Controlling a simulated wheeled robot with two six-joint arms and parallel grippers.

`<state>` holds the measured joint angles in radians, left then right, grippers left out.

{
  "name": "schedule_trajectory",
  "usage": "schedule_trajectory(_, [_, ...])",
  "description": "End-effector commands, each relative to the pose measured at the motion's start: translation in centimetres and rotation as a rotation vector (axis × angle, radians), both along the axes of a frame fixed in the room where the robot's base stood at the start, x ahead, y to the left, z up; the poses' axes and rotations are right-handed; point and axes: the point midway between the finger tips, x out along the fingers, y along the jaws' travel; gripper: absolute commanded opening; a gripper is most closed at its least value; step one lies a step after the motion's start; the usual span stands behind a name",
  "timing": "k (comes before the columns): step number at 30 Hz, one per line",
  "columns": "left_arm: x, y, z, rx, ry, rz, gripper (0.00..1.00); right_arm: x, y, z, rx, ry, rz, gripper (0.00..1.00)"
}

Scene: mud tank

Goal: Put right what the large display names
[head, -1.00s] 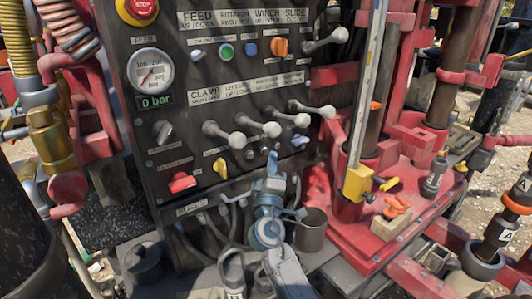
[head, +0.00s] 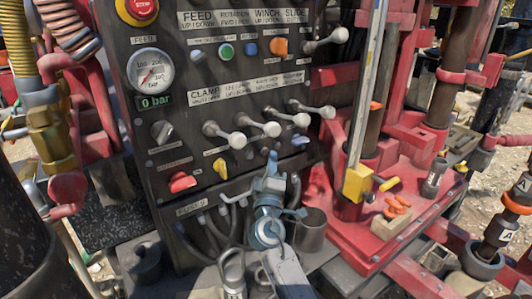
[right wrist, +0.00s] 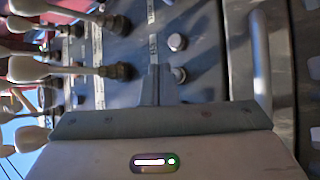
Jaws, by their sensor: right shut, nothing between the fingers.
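The dark control panel (head: 225,110) fills the middle of the head view. It carries a round gauge (head: 151,70), a small green readout (head: 155,101) showing "0 bar", a red stop button (head: 142,8) and rows of switches and levers. No large display with readable text shows. My right gripper (head: 271,158) is shut and empty, in front of the panel's lower part, below the white-knobbed clamp levers (head: 271,129). In the right wrist view its fingers (right wrist: 160,85) point at the panel beside a small round knob (right wrist: 178,75). I cannot tell whether they touch it. My left gripper is out of view.
A red switch (head: 182,182) and a yellow switch (head: 220,168) sit left of my right gripper. Hoses (head: 215,230) hang below the panel. A metal cup (head: 311,230) stands close at the right.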

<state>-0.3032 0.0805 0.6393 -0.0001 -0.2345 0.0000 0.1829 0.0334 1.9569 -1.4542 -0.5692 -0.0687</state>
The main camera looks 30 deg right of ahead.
Motion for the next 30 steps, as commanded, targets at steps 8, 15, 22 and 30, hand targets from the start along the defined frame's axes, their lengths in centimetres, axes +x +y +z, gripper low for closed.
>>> schedule_trajectory(8, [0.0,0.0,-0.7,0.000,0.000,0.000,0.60,0.8,0.1,-0.1,0.001,-0.001,0.000,0.00])
schedule_trajectory(15, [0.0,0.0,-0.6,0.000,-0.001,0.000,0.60,0.8,0.1,0.0,0.000,0.000,0.000,0.00])
schedule_trajectory(22, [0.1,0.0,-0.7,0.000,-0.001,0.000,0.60,0.9,0.1,0.0,0.000,0.000,0.000,0.00])
schedule_trajectory(30, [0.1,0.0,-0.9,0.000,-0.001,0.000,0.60,1.3,0.1,0.0,0.001,-0.001,0.000,0.00])
